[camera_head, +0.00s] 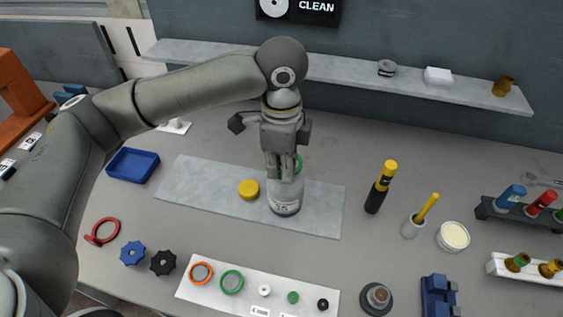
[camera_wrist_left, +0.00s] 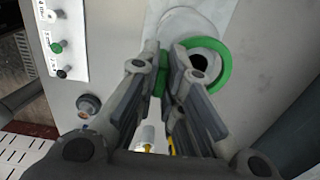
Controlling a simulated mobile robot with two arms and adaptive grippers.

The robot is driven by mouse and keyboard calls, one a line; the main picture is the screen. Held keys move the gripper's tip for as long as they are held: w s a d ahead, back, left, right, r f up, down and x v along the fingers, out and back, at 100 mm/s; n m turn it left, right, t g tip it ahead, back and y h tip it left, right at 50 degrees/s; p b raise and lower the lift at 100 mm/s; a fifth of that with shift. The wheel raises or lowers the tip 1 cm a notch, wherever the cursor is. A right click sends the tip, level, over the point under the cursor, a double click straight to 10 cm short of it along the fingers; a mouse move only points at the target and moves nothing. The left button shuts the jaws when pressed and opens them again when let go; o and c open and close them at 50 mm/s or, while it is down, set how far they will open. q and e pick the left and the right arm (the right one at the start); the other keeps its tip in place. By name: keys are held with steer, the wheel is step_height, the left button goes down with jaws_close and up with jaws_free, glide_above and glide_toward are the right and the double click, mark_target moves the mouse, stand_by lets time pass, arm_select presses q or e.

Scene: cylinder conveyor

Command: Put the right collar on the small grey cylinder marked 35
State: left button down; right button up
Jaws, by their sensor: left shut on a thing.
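The small grey cylinder (camera_head: 285,206) stands upright on the light grey mat, with 35 on its front. My left gripper (camera_head: 280,172) points down just above its top. It is shut on the near edge of a green collar (camera_head: 299,163), mostly hidden behind the fingers. In the left wrist view my left gripper (camera_wrist_left: 170,85) pinches the green collar (camera_wrist_left: 222,66), whose ring shows with a dark round opening inside it. Whether the collar touches the cylinder or is around its top, I cannot tell. My right gripper is not in view.
In front, a white strip (camera_head: 250,303) carries an orange ring (camera_head: 201,273), a green ring (camera_head: 231,282) and small knobs. A black and yellow tool (camera_head: 380,188) stands to the right. A blue tray (camera_head: 132,166) lies left.

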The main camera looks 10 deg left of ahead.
arm_select(q)
steer(key=shift+f, duration=0.7)
steer(key=shift+f, duration=0.85)
steer(key=c, duration=1.5)
jaws_free()
steer(key=shift+r, duration=0.1)
steer(key=shift+r+p, duration=0.45)
steer(key=shift+p, duration=0.25)
step_height(320, 180, up, 5)
steer(key=p, duration=0.7)
